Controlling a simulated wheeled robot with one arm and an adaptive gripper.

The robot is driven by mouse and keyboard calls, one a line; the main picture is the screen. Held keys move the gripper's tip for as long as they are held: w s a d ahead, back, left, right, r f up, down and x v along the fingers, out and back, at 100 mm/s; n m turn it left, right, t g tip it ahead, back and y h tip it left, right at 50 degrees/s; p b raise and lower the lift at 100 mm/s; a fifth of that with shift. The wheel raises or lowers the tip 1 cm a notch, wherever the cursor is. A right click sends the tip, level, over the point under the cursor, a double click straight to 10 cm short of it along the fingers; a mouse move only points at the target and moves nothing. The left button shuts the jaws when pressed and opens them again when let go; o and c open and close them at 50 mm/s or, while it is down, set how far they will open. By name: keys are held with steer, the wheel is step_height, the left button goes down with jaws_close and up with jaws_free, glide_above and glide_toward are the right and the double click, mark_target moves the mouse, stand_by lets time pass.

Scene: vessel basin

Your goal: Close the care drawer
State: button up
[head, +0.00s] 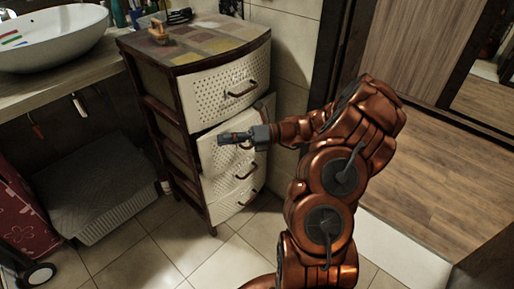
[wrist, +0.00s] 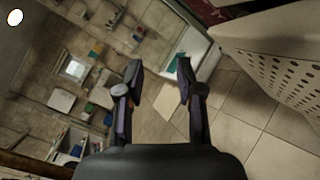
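A drawer unit with a dark brown frame (head: 150,90) and white perforated fronts stands in the middle of the head view. Its top drawer (head: 215,92) looks flush with the frame. The drawer below it (head: 217,162) stands out from the frame; I see no label to tell whether it is the care drawer. My gripper (head: 222,138) is in front of that drawer's upper part, hiding some of it; contact cannot be told. In the wrist view my gripper (wrist: 158,70) is open and empty between its fingers, with a white perforated front (wrist: 275,60) at right.
A counter with a white basin (head: 50,40) is at the left. A light grey basket (head: 100,200) stands on the floor left of the unit. A patterned top (head: 195,42) with a small brush-like item covers the unit. Tiled floor (head: 180,240) is clear in front.

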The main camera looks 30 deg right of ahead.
steer(key=d+f+m+t+h+b, duration=0.25)
steer(key=d+f+m+t, duration=0.35)
steer(key=d, duration=0.4)
steer(key=d+f+m+t+h+b, duration=0.1)
steer(key=d+f+m+t+h, duration=0.2)
steer(key=d+f+m, duration=0.5)
steer(key=shift+n, duration=0.3)
steer(key=shift+b+x, duration=0.65)
steer(key=shift+x, duration=2.65)
steer(key=shift+w+d, duration=0.15)
steer(key=shift+d, duration=0.05)
steer(key=shift+f, duration=0.1)
jaws_close()
